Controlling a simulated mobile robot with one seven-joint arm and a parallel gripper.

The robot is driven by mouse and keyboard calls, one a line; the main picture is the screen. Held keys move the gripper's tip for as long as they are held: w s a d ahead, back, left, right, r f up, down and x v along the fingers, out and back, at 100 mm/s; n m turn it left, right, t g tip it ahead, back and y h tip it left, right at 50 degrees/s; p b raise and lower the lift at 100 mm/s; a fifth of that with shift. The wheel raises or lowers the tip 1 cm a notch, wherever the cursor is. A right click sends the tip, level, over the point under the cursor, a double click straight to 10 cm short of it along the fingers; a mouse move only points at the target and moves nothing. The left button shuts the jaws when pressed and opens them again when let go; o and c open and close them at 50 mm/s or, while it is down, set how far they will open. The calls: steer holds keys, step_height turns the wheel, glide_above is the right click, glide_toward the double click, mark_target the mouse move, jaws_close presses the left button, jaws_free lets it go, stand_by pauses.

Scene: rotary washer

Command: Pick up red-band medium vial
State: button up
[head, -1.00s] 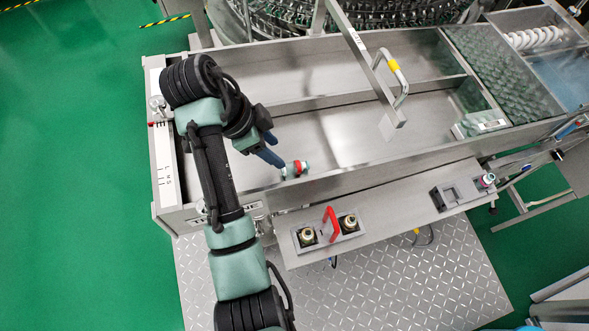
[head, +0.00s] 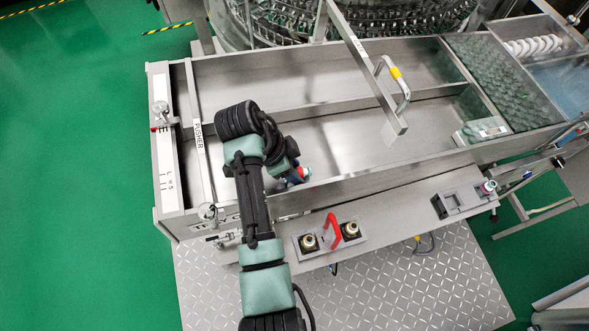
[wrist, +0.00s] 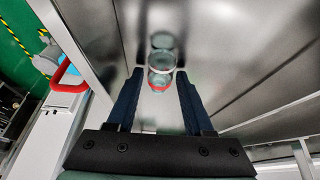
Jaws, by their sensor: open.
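The red-band vial (head: 304,172) is a small clear glass vial in the steel trough, near its front wall. In the wrist view the vial (wrist: 161,61) shows its glass end and a red band, with a dim reflection beyond it. My gripper (wrist: 160,74) is open, with one dark finger on each side of the vial and small gaps showing. In the head view my gripper (head: 293,179) is at the vial and my arm hides part of both. I cannot tell whether the vial is upright or lying.
The trough's front wall (head: 380,178) runs close beside the vial. A pusher bar (head: 199,135) crosses the trough's left part. The trough floor (head: 350,140) to the right is bare.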

jaws_close()
